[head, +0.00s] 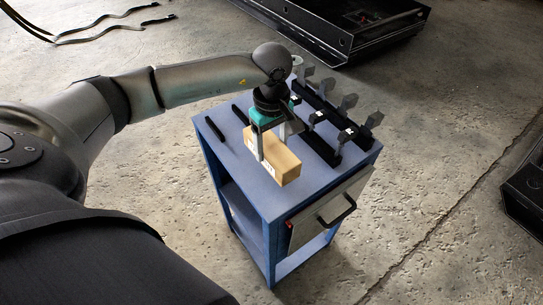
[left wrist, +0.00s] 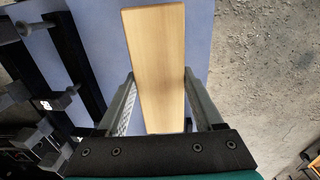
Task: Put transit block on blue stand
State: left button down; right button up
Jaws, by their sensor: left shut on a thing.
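The transit block, a light wooden block (head: 284,168), is between the fingers of my left gripper (head: 268,142). The gripper points down and is shut on the block's sides. The left wrist view shows the block's long pale top face (left wrist: 157,50) with a finger against each side. The blue stand (head: 228,152) is directly below, and its blue top also shows in the left wrist view (left wrist: 104,40). The block is over the front part of the top; I cannot tell whether it touches the surface. My right gripper is not in view.
Black rails with grey clamp-like pieces (head: 347,103) stand along the back right of the stand's top. A thin black bar (head: 214,129) lies at its left. A drawer with a black handle (head: 338,210) is on the front side. Black open enclosures (head: 340,30) lie on the concrete floor.

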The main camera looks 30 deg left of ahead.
aim_at(272, 146)
pick_arm(q)
jog(key=shift+f, duration=2.15)
jog(key=shift+f+b, duration=0.1)
jog(key=shift+b, duration=0.2)
jog(key=shift+c, duration=0.2)
grip_release()
notch_tip(272, 146, up, 12)
jog(key=shift+r+p, duration=0.15)
jog(key=shift+p, duration=0.25)
